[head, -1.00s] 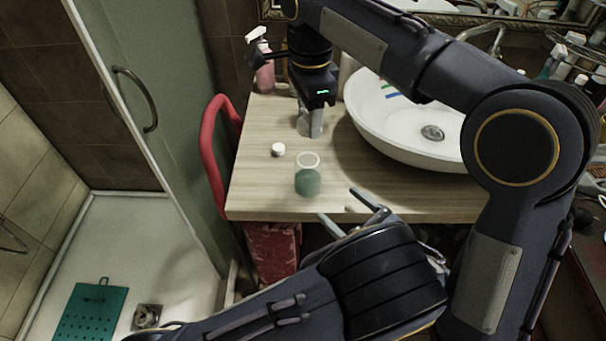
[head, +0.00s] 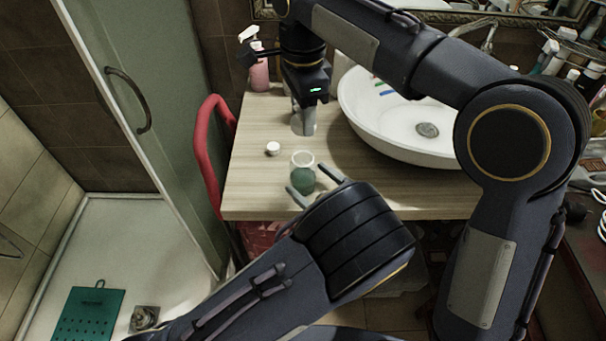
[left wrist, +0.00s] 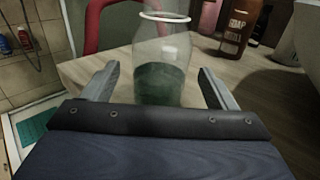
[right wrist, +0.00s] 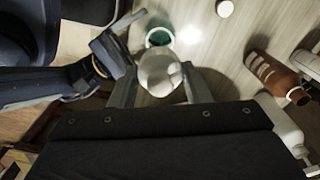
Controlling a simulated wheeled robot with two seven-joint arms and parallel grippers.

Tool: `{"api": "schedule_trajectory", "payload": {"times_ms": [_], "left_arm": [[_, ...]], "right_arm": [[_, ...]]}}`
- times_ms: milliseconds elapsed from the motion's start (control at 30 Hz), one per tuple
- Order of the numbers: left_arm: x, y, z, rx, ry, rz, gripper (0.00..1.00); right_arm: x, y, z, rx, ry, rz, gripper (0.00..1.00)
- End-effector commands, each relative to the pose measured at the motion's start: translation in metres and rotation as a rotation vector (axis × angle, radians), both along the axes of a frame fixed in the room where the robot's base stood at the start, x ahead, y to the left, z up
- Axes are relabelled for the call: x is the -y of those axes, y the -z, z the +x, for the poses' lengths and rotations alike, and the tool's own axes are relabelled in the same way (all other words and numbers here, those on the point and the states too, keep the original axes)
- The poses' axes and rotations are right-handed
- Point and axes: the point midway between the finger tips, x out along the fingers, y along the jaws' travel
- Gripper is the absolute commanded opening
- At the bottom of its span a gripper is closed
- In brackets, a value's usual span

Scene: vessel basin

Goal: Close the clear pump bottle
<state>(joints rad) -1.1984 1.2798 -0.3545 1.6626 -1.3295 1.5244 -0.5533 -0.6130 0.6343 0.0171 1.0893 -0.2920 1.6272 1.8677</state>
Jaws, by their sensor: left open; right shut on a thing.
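A clear bottle (head: 303,178) with green liquid and an open, ringed mouth stands upright near the counter's front edge. It fills the middle of the left wrist view (left wrist: 160,65) and shows from above in the right wrist view (right wrist: 158,38). A small white cap (head: 272,148) lies on the counter behind and left of it. My left gripper (head: 307,180) is open, with its fingers on either side of the bottle's lower part. My right gripper (head: 304,112) is shut on a pale rounded thing (right wrist: 158,72), partly hidden by the fingers, behind the bottle.
A white basin (head: 400,140) stands right of the bottle. A pink spray bottle (head: 259,70) is at the back left. A red curved rail (head: 201,140) runs along the counter's left edge. A brown soap bottle (left wrist: 238,25) shows beyond. The wooden counter (head: 245,185) is bare at front left.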

Motion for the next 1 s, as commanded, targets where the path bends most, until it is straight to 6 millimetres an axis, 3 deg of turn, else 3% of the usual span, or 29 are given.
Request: {"api": "schedule_trajectory", "payload": {"times_ms": [233, 600, 1000], "left_arm": [[-0.018, 0.0, 0.019, 0.0, -0.001, 0.0, 0.8], [-0.02, 0.0, 0.022, 0.0, 0.0, 0.0, 0.8], [-0.02, 0.0, 0.022, 0.0, 0.0, 0.0, 0.27]], "right_arm": [[0.0, 0.0, 0.0, 0.0, 0.0, 0.0, 0.23], [0.0, 0.0, 0.0, 0.0, 0.0, 0.0, 0.23], [0.0, 0.0, 0.0, 0.0, 0.0, 0.0, 0.23]]}}
